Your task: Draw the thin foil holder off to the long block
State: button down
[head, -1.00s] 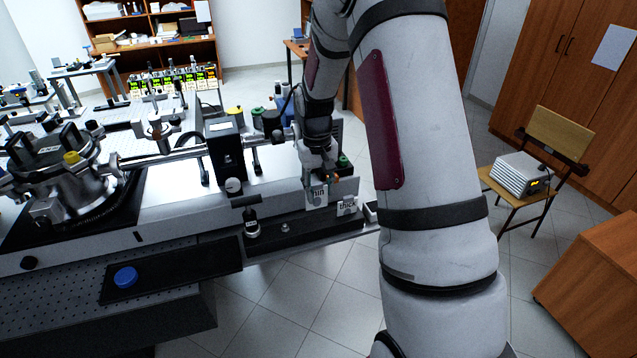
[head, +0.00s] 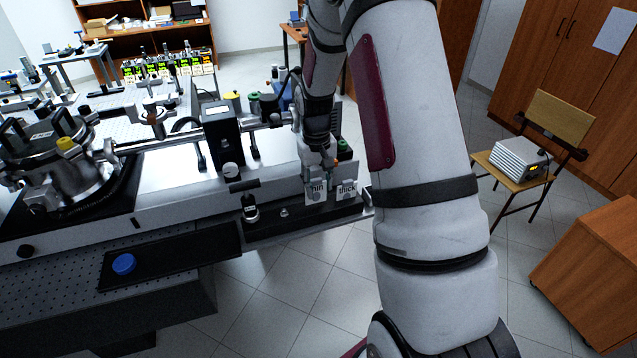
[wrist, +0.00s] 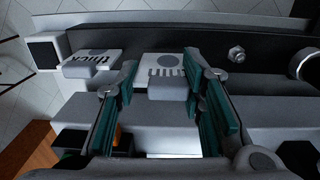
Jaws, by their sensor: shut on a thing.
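The thin foil holder (head: 316,194) is a pale plate marked "thin" with a grey round spot. My gripper (head: 319,163) is shut on it from above. In the wrist view the fingers (wrist: 161,92) stand on either side of the thin holder's grey grip block, and its plate (wrist: 170,65) points away from me. The matching thick foil holder (head: 347,190) is beside it on the right, apart from the gripper. The long dark block (head: 290,226) runs along the front, just below the holders. Whether the thin holder touches it cannot be told.
A blue cap (head: 123,264) lies on a black strip at the left. Steel chamber parts and a black upright box (head: 223,140) stand behind.

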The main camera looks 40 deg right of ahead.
jog(key=shift+f, duration=1)
dwell(0.4)
jog(key=shift+f+b, duration=0.35)
jog(key=shift+f, duration=0.2)
jog(key=c, duration=1)
grip_release()
jog(key=shift+r, duration=0.15)
jog(key=r, duration=1)
jog(key=shift+w+a+r, duration=0.15)
jog(key=shift+a+r, duration=0.05)
jog(key=shift+r, duration=0.2)
jog(key=shift+r+p, duration=0.55)
jog(key=shift+r, duration=1.9)
